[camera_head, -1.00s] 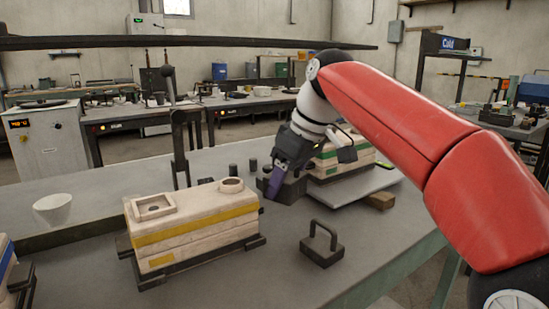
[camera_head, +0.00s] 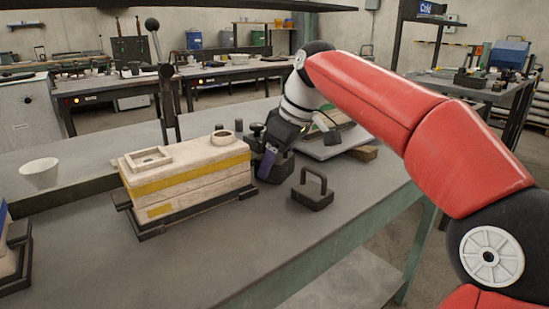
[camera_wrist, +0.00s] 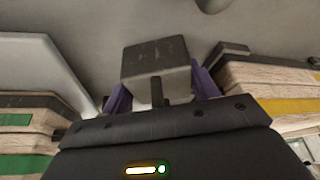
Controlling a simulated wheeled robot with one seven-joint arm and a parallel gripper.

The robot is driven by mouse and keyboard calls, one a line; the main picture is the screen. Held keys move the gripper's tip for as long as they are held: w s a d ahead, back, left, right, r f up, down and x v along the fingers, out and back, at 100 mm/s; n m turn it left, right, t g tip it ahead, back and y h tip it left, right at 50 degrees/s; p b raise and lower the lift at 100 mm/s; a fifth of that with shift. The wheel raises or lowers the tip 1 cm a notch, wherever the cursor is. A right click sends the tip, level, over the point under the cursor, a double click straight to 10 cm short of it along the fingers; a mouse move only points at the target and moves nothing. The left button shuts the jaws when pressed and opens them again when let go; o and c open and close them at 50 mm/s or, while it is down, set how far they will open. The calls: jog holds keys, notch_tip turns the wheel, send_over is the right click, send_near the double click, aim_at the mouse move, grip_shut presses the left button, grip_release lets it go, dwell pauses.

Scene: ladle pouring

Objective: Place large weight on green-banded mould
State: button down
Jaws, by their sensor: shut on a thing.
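My gripper (camera_head: 271,160), with purple fingers, is shut on a dark weight, the large block (camera_head: 284,166) just right of the yellow-banded mould. In the wrist view the dark block (camera_wrist: 155,62) sits between the purple fingers, with a stem below it. The green-banded mould (camera_head: 338,119) is behind and right of my gripper, mostly hidden by my arm; its green bands show at the left of the wrist view (camera_wrist: 22,140). Whether the held weight touches the table is unclear.
The yellow-banded mould (camera_head: 190,176) stands left of my gripper. A smaller dark weight with a loop handle (camera_head: 312,192) sits in front, to the right. A pale board (camera_head: 325,150) and wooden block (camera_head: 362,153) lie near the green-banded mould. A white cup (camera_head: 40,173) stands left.

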jog(key=shift+f, duration=0.1)
jog(key=shift+c, duration=2)
grip_release()
